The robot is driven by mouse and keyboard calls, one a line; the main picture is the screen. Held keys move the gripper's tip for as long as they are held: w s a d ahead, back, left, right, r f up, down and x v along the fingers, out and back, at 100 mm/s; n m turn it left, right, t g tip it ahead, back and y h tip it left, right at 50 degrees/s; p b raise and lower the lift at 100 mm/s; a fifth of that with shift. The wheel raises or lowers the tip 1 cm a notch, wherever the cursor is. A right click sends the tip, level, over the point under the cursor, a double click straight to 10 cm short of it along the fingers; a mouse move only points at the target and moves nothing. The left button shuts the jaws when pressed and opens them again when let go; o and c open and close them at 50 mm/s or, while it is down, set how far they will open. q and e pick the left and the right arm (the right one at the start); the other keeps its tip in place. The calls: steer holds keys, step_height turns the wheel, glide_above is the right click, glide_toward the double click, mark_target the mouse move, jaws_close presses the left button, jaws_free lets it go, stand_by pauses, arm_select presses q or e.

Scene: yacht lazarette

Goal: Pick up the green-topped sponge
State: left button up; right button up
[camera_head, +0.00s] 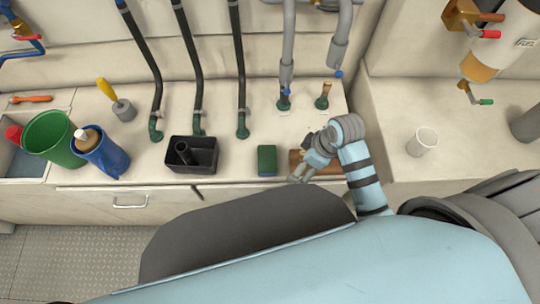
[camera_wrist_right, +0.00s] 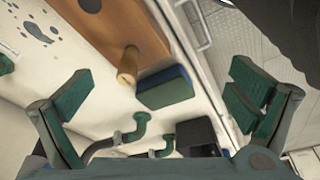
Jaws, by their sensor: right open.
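The green-topped sponge (camera_head: 267,160) lies on the white counter, to the left of my right gripper (camera_head: 302,172). Its top is green and its side shows blue. In the right wrist view the sponge (camera_wrist_right: 167,92) sits between the two open fingers in the picture, apart from both. My right gripper is open and empty, over the front of the brown wooden block (camera_head: 297,156). My left gripper is not in view.
A black open box (camera_head: 205,158) stands left of the sponge. Capped hoses and pipes rise behind it. A green bucket (camera_head: 50,140) and a blue container (camera_head: 108,160) stand at the left. A white cup (camera_head: 421,142) stands at the right.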

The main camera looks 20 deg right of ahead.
mark_target(268, 158)
steer(key=w+a+r+n+g+y, duration=0.1)
steer(key=w+a+r+n+y, duration=0.15)
steer(key=w+r+n, duration=0.35)
steer(key=shift+h, duration=0.25)
steer(key=b+x, duration=0.1)
steer(key=x, duration=0.4)
steer(key=b+x, duration=0.1)
steer(key=x, duration=0.9)
steer(key=shift+s+a+b, duration=0.1)
steer(key=shift+a+b, duration=0.25)
steer(key=shift+b, duration=0.05)
steer(key=shift+c, duration=0.6)
steer(key=c, duration=0.6)
